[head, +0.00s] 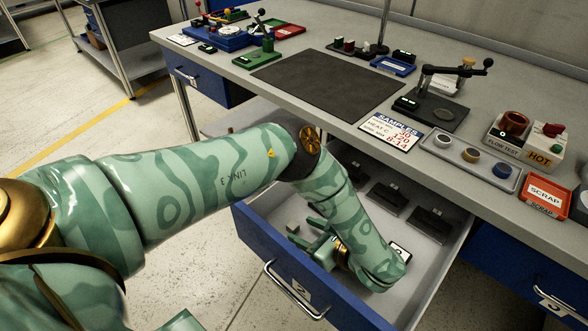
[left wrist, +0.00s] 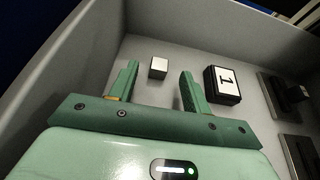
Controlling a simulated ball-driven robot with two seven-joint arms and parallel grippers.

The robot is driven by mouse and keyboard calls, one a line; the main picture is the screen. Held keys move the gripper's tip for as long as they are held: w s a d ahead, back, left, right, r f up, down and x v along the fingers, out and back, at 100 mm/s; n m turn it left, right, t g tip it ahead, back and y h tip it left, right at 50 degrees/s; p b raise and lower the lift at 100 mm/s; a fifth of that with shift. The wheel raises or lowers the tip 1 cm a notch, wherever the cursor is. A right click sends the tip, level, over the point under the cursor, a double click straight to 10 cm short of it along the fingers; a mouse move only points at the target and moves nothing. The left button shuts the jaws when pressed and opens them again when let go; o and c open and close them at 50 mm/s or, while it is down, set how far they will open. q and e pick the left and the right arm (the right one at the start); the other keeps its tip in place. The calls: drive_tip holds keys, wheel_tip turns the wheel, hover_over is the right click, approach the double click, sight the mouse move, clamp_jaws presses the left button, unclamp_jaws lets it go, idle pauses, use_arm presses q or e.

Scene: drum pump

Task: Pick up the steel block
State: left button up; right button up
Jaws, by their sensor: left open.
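The steel block (head: 293,227) is a small pale grey cube lying on the floor of the open drawer (head: 452,245). In the left wrist view the block (left wrist: 158,67) shows a bright top and a dark side. My left gripper (head: 304,238) reaches into the drawer, with its green fingers pointing toward the block. In the left wrist view the open left gripper (left wrist: 157,71) has one finger on each side of the block's line, with the block near the fingertips. I see no contact, and how far they are apart in depth is unclear. My right gripper is not in view.
A black box marked 1 (left wrist: 223,86) lies just right of the right finger in the left wrist view. Dark fixtures (head: 430,222) stand farther right in the drawer. Drawer walls surround the gripper, and the workbench top (head: 350,125) overhangs the back.

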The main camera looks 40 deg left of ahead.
sight(293, 224)
use_arm(q)
drive_tip(key=b+x, duration=0.1)
drive_tip(key=x, duration=0.3)
drive_tip(key=shift+a+f, duration=0.2)
drive_tip(key=shift+a, duration=0.1)
drive_tip(key=shift+r, duration=0.1)
clamp_jaws()
